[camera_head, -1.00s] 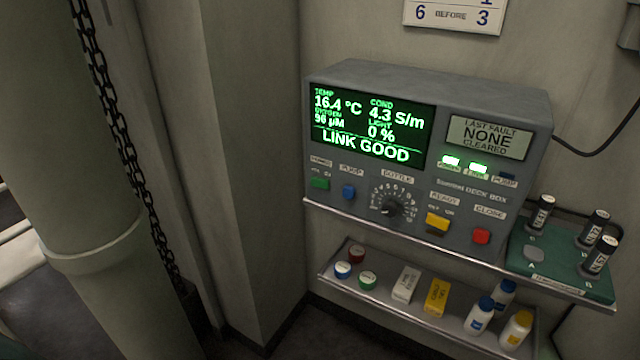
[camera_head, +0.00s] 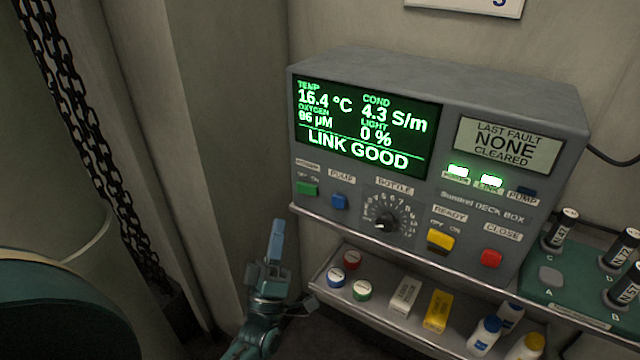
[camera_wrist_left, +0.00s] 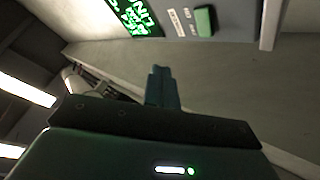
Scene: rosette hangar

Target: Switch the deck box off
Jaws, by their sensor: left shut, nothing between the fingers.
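The deck box (camera_head: 470,90) stands on a metal shelf by the wall. Its green screen (camera_head: 366,125) is lit and reads LINK GOOD. A green power switch (camera_head: 307,188) with an OFF/ON label sits at the lower left of its front; it also shows in the left wrist view (camera_wrist_left: 205,20). The power and link lamps glow green; the pump lamp is dark. My left gripper (camera_head: 277,240) is below and left of the green switch, apart from the box, its shut fingers pointing up and empty. In the left wrist view its fingers (camera_wrist_left: 161,85) are together. My right gripper is not in view.
Beside the green switch are a blue pump switch (camera_head: 339,201), a bottle dial (camera_head: 386,222), a yellow switch (camera_head: 440,240) and a red button (camera_head: 490,258). A lower shelf (camera_head: 385,322) holds caps, small boxes and bottles. A green rack (camera_head: 575,290) with vials stands right. A chain (camera_head: 100,190) hangs left.

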